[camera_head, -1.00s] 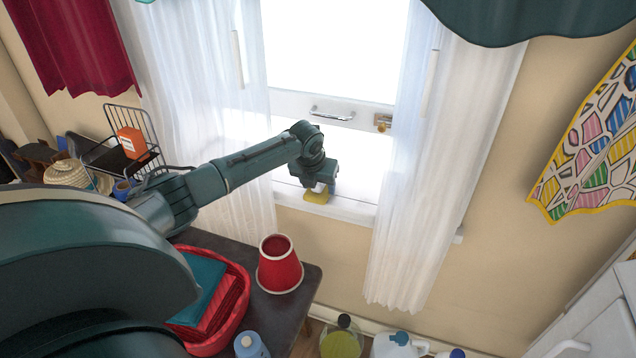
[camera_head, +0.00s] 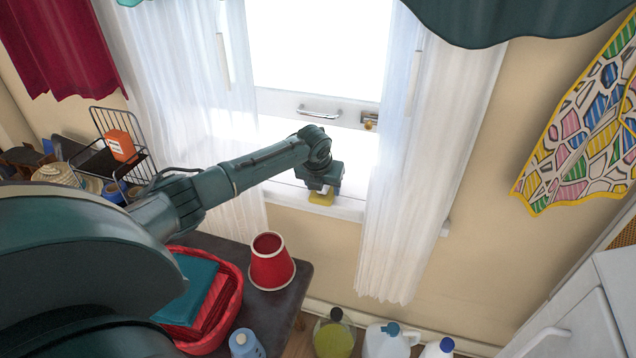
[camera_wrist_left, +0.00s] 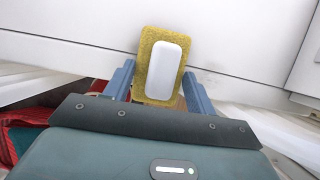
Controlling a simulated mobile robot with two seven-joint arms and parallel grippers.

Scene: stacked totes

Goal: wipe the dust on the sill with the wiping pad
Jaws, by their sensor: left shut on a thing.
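The wiping pad (camera_head: 321,198) is yellow and lies at the front edge of the white window sill (camera_head: 346,205). In the left wrist view the pad (camera_wrist_left: 146,76) shows a white grip block (camera_wrist_left: 164,70) on its back. My left gripper (camera_head: 322,187) is shut on the pad, with a blue finger on each side of it in the wrist view (camera_wrist_left: 158,90). A faint dark speckle, perhaps dust (camera_wrist_left: 209,80), shows on the sill right of the pad. The pad's underside is hidden. My right gripper is not in view.
White curtains (camera_head: 405,180) hang on both sides of the window, close to the arm. Below the sill, a dark table (camera_head: 290,290) holds a red cup-shaped object (camera_head: 271,262) and a red basket (camera_head: 232,310). Several bottles (camera_head: 334,335) stand at the bottom.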

